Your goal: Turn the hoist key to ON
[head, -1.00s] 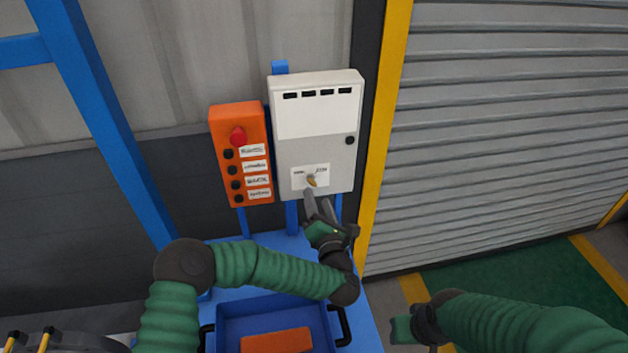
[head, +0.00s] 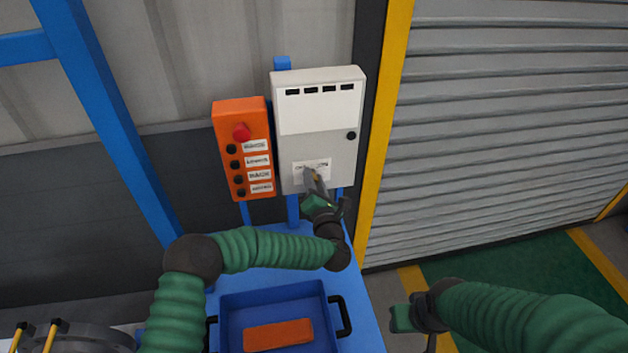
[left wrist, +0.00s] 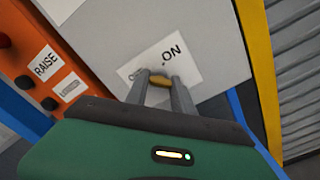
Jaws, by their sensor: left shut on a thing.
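The hoist key (left wrist: 160,80) is a small brass-coloured key on a white label (left wrist: 165,65) low on the grey control box (head: 322,150). The label reads ON at its right; the word at its left is partly hidden. My left gripper (head: 312,179) is at the key, its fingers shut on it; it also shows in the left wrist view (left wrist: 160,85). In the head view the fingers cover most of the key, and its exact angle is hard to tell. My right gripper (head: 408,318) is low, away from the box; its fingers do not show clearly.
An orange button panel (head: 241,150) with a red button stands just left of the box. A blue tray (head: 230,330) holding an orange block (head: 278,335) sits below. A yellow post (head: 385,130) and a roller shutter (head: 500,130) are at the right.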

